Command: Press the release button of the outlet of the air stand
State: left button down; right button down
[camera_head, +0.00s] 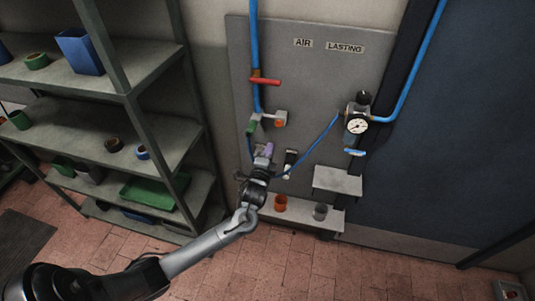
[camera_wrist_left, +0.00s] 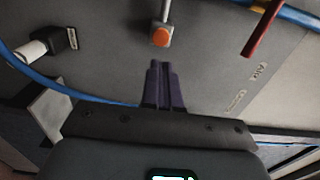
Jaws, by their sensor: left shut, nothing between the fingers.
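The air stand's outlet is a small grey block with an orange button (camera_head: 280,122) on its face, mounted on the grey wall panel (camera_head: 320,85). The orange button also shows in the left wrist view (camera_wrist_left: 160,37), beyond the fingertips. My left gripper (camera_head: 267,149) has purple fingers and is just below the outlet in the head view. Its fingers (camera_wrist_left: 163,66) are shut together and empty, pointing toward the button. A gap shows between fingertips and button in the wrist picture; depth is hard to judge. A green fitting (camera_head: 251,128) sits left of the outlet. My right gripper is not in view.
A red valve handle (camera_head: 264,81) is above the outlet on a blue hose (camera_head: 255,40). A pressure gauge (camera_head: 357,125) is to the right, with another blue hose. A storage rack (camera_head: 150,65) stands left.

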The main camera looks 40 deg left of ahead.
pick_arm(q)
jog(key=shift+v, duration=1.15)
jog(key=s+d+f+g+h, duration=0.45)
jog(key=s+d+f, duration=0.55)
jog(key=s+f, duration=0.3)
jog(key=s+d+r+n+g+h, duration=0.2)
jog(key=s+d+n+g, duration=0.3)
jog(key=s, duration=0.4)
jog(key=s+d+r+n+g+h, duration=0.3)
jog(key=s+d+n, duration=0.1)
jog(key=s+d, duration=0.4)
notch_tip(320, 180, up, 24)
jog(key=a+p, duration=0.1)
jog(key=p, duration=2.3)
jog(key=shift+s+n, duration=0.4)
jog(key=shift+s, duration=0.05)
